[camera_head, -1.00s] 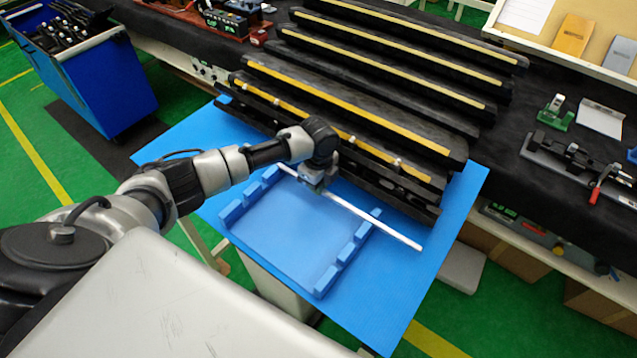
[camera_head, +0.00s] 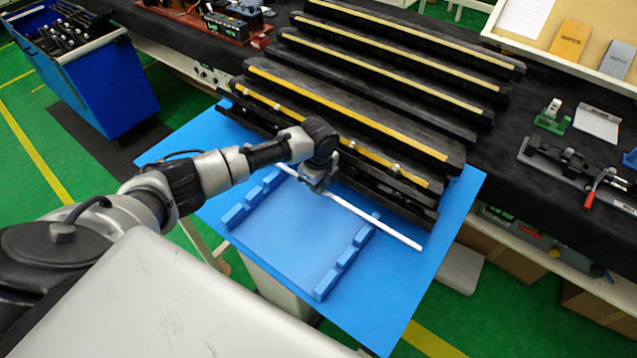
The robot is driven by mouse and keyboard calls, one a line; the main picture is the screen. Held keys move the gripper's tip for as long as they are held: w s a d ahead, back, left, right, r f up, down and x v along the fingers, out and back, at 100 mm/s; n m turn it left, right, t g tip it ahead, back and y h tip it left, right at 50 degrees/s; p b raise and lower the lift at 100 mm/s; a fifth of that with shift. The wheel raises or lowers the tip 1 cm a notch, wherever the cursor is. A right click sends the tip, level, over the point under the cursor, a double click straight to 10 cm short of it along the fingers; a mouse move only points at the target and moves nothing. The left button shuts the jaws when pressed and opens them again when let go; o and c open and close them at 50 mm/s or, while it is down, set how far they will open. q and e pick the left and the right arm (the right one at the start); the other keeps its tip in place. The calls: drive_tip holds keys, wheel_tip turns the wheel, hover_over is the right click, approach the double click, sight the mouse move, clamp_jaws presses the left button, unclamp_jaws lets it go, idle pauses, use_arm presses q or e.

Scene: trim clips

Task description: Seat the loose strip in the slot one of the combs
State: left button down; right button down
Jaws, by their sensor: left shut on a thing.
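The loose strip (camera_head: 376,223) is a long, thin, pale bar. My left gripper (camera_head: 318,188) is shut on it near its middle, at the far end of the blue tray. The strip slants from upper left to lower right, and its right end sticks out past the tray. Two blue notched combs, the left comb (camera_head: 236,215) and the right comb (camera_head: 345,257), stand along the tray's sides. The strip passes over or at their far ends; I cannot tell whether it sits in a slot. My right gripper is not in view.
The blue tray (camera_head: 285,240) lies on a blue board (camera_head: 410,285). Black stepped racks with yellow strips (camera_head: 350,107) rise just behind the gripper. A blue tool cart (camera_head: 110,85) stands at upper left. Clamps and tools (camera_head: 575,160) lie on the black bench at right.

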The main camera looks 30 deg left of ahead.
use_arm(q)
drive_tip(key=shift+p, duration=0.65)
idle(1.1)
drive_tip(key=shift+f+b, duration=1)
drive_tip(key=shift+f, duration=0.6)
drive_tip(key=c, duration=1.1)
unclamp_jaws()
drive_tip(key=shift+o, duration=0.2)
drive_tip(key=shift+r, duration=0.1)
wheel_tip(320, 180, up, 11)
drive_tip(key=shift+f+b, duration=0.15)
drive_tip(key=shift+b, duration=0.85)
